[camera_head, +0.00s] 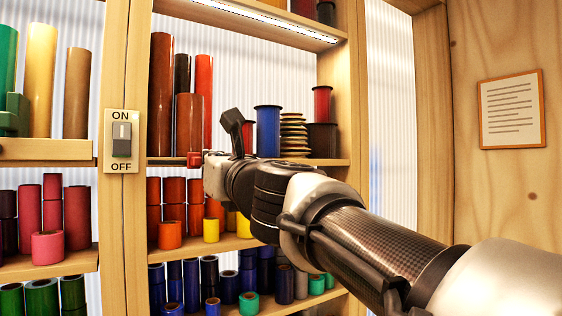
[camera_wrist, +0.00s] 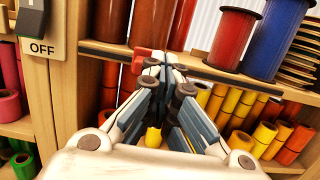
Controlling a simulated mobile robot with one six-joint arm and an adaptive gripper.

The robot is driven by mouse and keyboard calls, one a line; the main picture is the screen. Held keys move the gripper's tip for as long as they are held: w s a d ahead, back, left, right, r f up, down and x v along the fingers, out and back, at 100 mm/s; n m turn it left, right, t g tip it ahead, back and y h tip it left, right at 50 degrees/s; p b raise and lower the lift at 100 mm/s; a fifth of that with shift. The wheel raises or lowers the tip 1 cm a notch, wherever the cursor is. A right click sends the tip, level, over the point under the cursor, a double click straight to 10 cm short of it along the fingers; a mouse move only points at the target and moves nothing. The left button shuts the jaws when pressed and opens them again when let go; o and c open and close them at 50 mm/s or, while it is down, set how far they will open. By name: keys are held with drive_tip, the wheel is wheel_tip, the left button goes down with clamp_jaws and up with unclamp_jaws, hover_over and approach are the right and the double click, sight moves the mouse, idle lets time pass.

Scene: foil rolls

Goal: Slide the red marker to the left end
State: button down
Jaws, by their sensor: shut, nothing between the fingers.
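The red marker (camera_head: 194,160) is a small red block on the front edge of the middle shelf. In the wrist view the marker (camera_wrist: 142,57) sits on a dark rail (camera_wrist: 105,49) along that edge, with rail showing on both sides of it. My gripper (camera_head: 207,160) is shut and empty, just right of the marker. In the wrist view the closed fingertips (camera_wrist: 172,64) are close against the marker's right side; whether they touch it I cannot tell. The fingers hide part of the rail.
An ON/OFF switch (camera_head: 121,139) is on the post left of the shelf. Brown and red rolls (camera_head: 161,95) and a blue spool (camera_head: 268,131) stand on the shelf above the rail. Orange and yellow rolls (camera_head: 170,235) stand below. A framed notice (camera_head: 511,110) hangs at right.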

drive_tip(key=shift+s+a, duration=0.75)
drive_tip(key=shift+a, duration=0.35)
drive_tip(key=shift+s+a, duration=0.75)
drive_tip(key=shift+a, duration=0.3)
drive_tip(key=shift+s+a, duration=0.3)
drive_tip(key=shift+a, duration=0.15)
drive_tip(key=shift+w+d, duration=0.1)
drive_tip(key=shift+d, duration=0.05)
drive_tip(key=v, duration=0.4)
drive_tip(key=shift+s+d+r, duration=0.15)
drive_tip(key=shift+s+r, duration=0.1)
drive_tip(key=shift+r, duration=0.05)
idle(0.3)
